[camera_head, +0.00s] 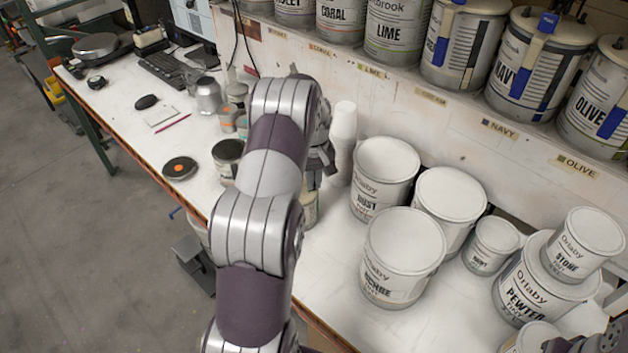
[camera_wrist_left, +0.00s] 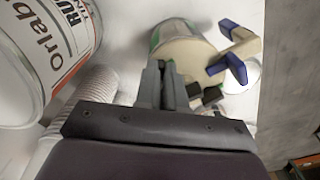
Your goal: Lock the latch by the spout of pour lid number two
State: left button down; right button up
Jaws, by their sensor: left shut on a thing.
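A can (camera_head: 310,208) stands on the bench, mostly hidden behind my left arm in the head view. In the left wrist view its cream pour lid (camera_wrist_left: 183,52) has a green edge and blue-and-cream parts (camera_wrist_left: 236,50) sticking out at the right. My left gripper (camera_head: 322,158) is over this can; in the wrist view its fingers (camera_wrist_left: 166,84) are close together at the lid's near side, shut on a small part of it. The fingers hide that part, so I cannot tell the latch's position. Small dark pieces (camera_wrist_left: 212,95) show beside the fingers.
A stack of white cups (camera_head: 343,135) stands close to the right of my left gripper. Paint tubs, including a rust one (camera_head: 383,170) and an ochre one (camera_head: 402,255), crowd the right side. Colorant cans (camera_head: 530,62) line the shelf behind. A dark disc (camera_head: 180,168) lies left.

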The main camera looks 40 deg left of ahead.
pick_arm(q)
jog(key=m, duration=0.3)
jog(key=shift+m+b, duration=0.3)
jog(key=shift+b, duration=0.05)
jog(key=shift+a+m, duration=0.15)
jog(key=shift+m, duration=1.85)
jog(key=c, duration=1.2)
grip_release()
jog(key=shift+r+b, duration=0.1)
jog(key=shift+b, duration=0.2)
